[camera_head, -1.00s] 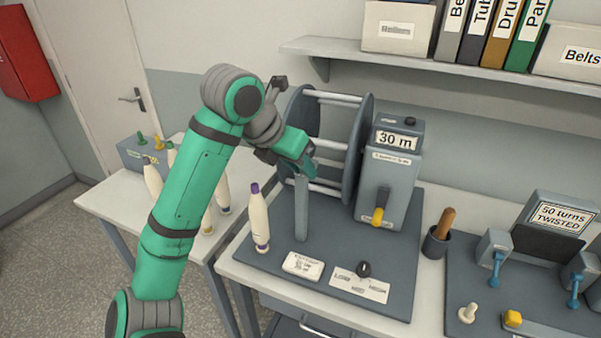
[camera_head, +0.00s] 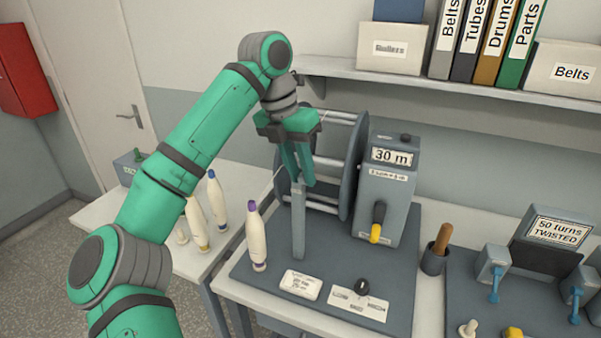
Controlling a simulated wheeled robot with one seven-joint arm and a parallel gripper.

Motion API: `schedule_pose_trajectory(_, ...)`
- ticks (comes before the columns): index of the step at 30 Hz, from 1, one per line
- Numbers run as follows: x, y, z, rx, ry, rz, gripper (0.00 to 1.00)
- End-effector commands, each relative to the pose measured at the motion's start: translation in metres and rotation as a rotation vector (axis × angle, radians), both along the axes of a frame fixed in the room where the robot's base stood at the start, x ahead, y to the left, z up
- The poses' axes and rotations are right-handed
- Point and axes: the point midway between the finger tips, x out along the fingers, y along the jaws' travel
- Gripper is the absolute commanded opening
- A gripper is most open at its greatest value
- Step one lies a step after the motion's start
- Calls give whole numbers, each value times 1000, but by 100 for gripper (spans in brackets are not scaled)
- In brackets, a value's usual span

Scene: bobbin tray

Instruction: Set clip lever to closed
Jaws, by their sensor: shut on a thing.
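A grey upright post (camera_head: 299,228) stands on the dark base plate (camera_head: 345,280), in front of the large reel (camera_head: 348,150). My gripper (camera_head: 298,182) points down at the post's top, with its green fingers shut around a small part there. That part seems to be the clip lever; it is almost wholly hidden between the fingers, so its setting cannot be read.
A white bobbin with a purple tip (camera_head: 256,238) stands just left of the post. The grey counter box (camera_head: 388,190) reading 30 m, with a yellow-ended crank (camera_head: 376,233), stands to the right. A white label block (camera_head: 300,285) and black knob (camera_head: 362,287) lie in front.

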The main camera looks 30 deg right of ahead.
Motion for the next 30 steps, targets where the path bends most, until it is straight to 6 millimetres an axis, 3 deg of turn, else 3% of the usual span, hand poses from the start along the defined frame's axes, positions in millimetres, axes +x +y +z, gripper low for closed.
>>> schedule_pose_trajectory(9, 1, -1, 0, -2, -2, 1, 0)
schedule_pose_trajectory(10, 1, -1, 0, -2, -2, 1, 25)
schedule_pose_trajectory(12, 1, -1, 0, -2, -2, 1, 41)
schedule_pose_trajectory(23, 1, 1, 3, -1, -1, 1, 41)
schedule_pose_trajectory(30, 5, 11, 36, -1, -5, 6, 41)
